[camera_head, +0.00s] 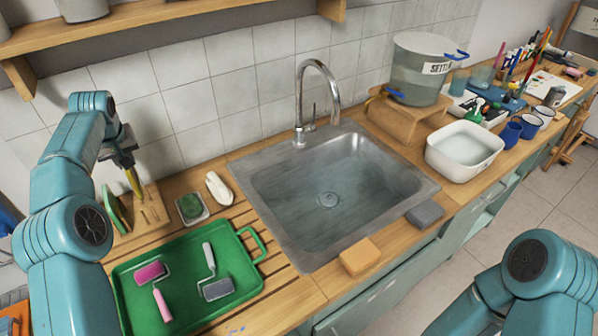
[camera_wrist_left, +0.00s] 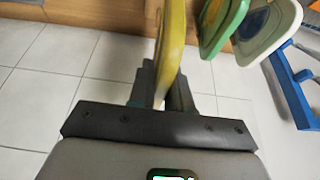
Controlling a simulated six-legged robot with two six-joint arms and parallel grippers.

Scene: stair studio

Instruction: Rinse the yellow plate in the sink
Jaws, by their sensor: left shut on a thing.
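The yellow plate (camera_wrist_left: 172,45) shows edge-on in the left wrist view, between the fingers of my left gripper (camera_wrist_left: 160,90), which is shut on its rim. In the head view, my left gripper (camera_head: 126,160) is above the wooden rack (camera_head: 151,213) at the left, with a small part of the yellow plate (camera_head: 133,182) showing below it. I cannot tell whether the plate touches the rack. The steel sink (camera_head: 290,213) is right of the middle, its basin empty of dishes, with a curved faucet (camera_head: 334,90) behind it. My right gripper is out of view.
A green plate (camera_wrist_left: 218,25) and a pale plate (camera_wrist_left: 270,28) stand beside the yellow one. A green tray with rollers (camera_head: 190,250), a soap dish (camera_head: 192,207) and a white bar (camera_head: 219,188) lie between rack and sink. A shelf (camera_head: 150,12) runs above.

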